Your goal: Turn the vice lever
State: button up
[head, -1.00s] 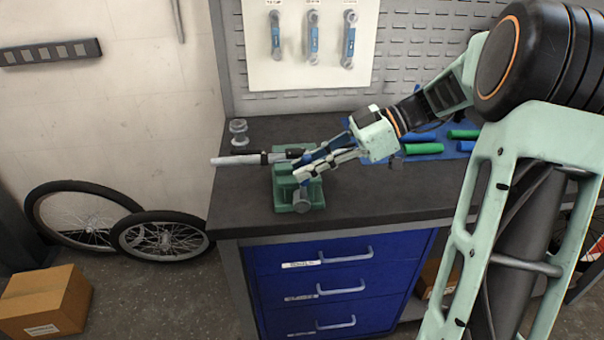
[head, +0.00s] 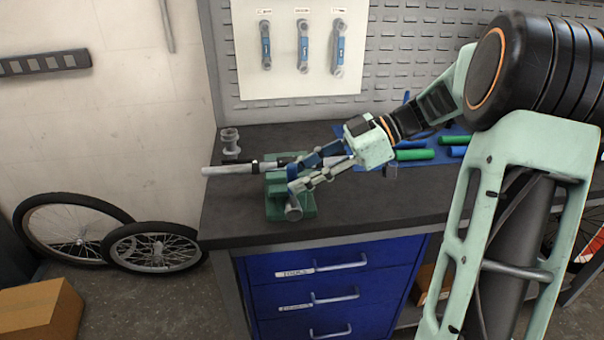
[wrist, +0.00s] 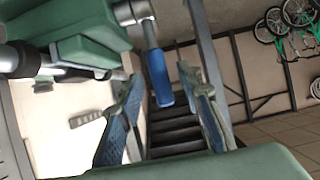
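The green vice (head: 277,203) stands on the workbench's front left part, with a grey tube (head: 229,170) held level across its top. In the wrist view, the vice body (wrist: 75,35) fills the upper left. The vice lever's blue handle (wrist: 159,78) hangs from a grey round joint at the vice's end. My gripper (head: 291,180) is open at the right side of the vice. In the wrist view, its two fingers (wrist: 160,85) stand either side of the blue handle, with visible gaps. In the head view the lever's blue handle is hard to make out behind the fingers.
The dark workbench (head: 375,205) has blue drawers (head: 340,285) below. Blue and green grips (head: 415,155) lie on a blue mat behind my wrist. A small grey spool-shaped part (head: 230,142) stands at the back left. Wrenches (head: 302,45) hang on the white panel above.

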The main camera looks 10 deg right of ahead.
jog(key=v, duration=1.2)
jog(key=shift+c, duration=0.2)
